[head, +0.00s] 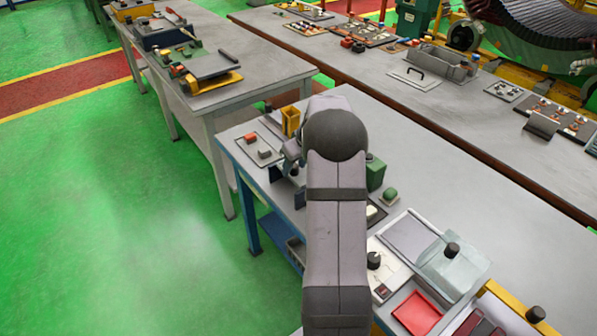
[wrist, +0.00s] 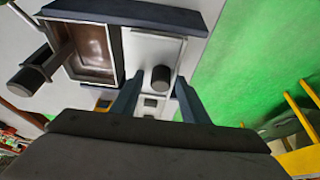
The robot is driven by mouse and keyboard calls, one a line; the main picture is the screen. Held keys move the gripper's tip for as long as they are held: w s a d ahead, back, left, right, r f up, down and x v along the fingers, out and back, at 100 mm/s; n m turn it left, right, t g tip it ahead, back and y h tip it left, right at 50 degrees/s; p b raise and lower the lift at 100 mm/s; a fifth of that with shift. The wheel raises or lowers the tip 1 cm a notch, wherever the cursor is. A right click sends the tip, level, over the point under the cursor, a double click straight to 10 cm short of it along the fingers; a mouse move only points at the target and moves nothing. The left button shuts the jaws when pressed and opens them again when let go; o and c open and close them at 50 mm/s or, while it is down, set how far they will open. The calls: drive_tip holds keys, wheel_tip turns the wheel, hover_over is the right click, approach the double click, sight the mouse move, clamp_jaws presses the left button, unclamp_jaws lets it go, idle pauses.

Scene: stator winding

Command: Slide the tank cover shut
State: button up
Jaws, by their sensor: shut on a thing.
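The tank (wrist: 118,62) shows in the wrist view as a pale-rimmed box with a brown inside that is open to view. The pale flat cover (wrist: 142,50) lies to its right, beside the opening, with a dark round knob (wrist: 161,80) standing on it. My gripper (wrist: 160,88) has its two blue-grey fingers on either side of this knob and is shut on it. In the head view my gripper (head: 289,165) is partly hidden by my own arm. I cannot make out the tank or the cover there.
A tray with small blocks (head: 246,157) and a yellow holder (head: 290,121) stand near my gripper. A green block (head: 376,173) is right of my arm. A clear box (head: 455,272) and a red tray (head: 417,314) are nearer.

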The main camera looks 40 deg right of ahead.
drive_tip(key=shift+s+d+f+p, duration=0.1)
drive_tip(key=shift+d+f+p, duration=0.15)
drive_tip(key=shift+d, duration=1.3)
drive_tip(key=shift+s+d+f+p, duration=0.15)
drive_tip(key=shift+d+p, duration=0.25)
drive_tip(key=shift+d, duration=1.2)
drive_tip(key=shift+s+d+f+p, duration=0.1)
drive_tip(key=shift+d+f+p, duration=0.2)
drive_tip(key=shift+d, duration=1.25)
drive_tip(key=o, duration=0.4)
drive_tip(key=shift+c, duration=0.2)
drive_tip(key=shift+w+r, duration=0.1)
drive_tip(key=shift+r, duration=0.1)
drive_tip(key=shift+w+d+r+p, duration=0.15)
drive_tip(key=shift+d+r+p, duration=0.05)
drive_tip(key=shift+r+p, duration=0.5)
drive_tip(key=shift+w+r+p, duration=0.1)
drive_tip(key=shift+r+p, duration=1.05)
drive_tip(key=shift+r, duration=1.25)
